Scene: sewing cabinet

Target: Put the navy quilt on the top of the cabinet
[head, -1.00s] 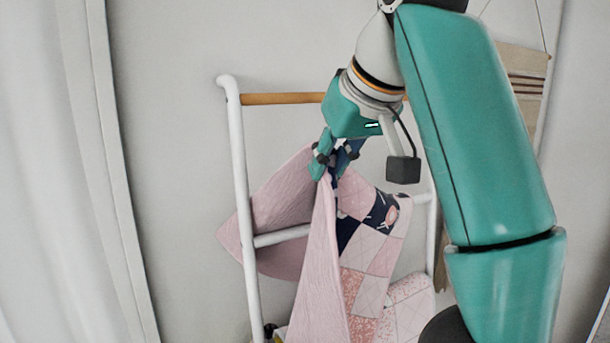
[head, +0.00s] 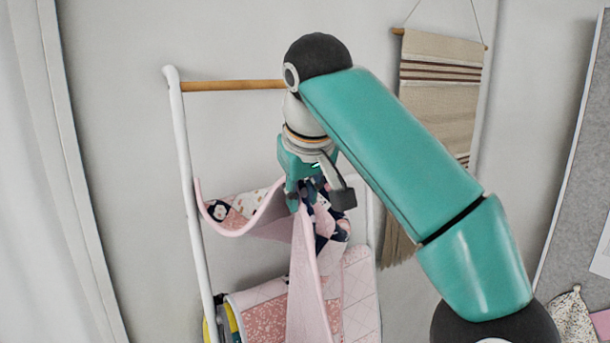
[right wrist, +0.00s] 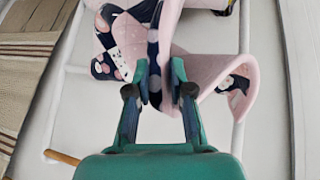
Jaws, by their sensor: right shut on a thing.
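The quilt (head: 306,265) has a pale pink back and a patchwork face with navy, white and pink squares. My right gripper (head: 303,203) is shut on its bunched upper part, in front of the rack. One flap curls out to the left and another hangs straight down. In the right wrist view the quilt (right wrist: 240,75) is pinched between the fingertips of the right gripper (right wrist: 160,88), with folds to both sides. The cabinet top and my left gripper are not in view.
A white rack (head: 188,160) with a wooden top rail (head: 232,86) stands against the wall. Pink patchwork cloth (head: 362,285) and a yellow-edged roll (head: 225,320) are low on it; I cannot tell if that cloth is separate. A woven hanging (head: 438,90) is at the right.

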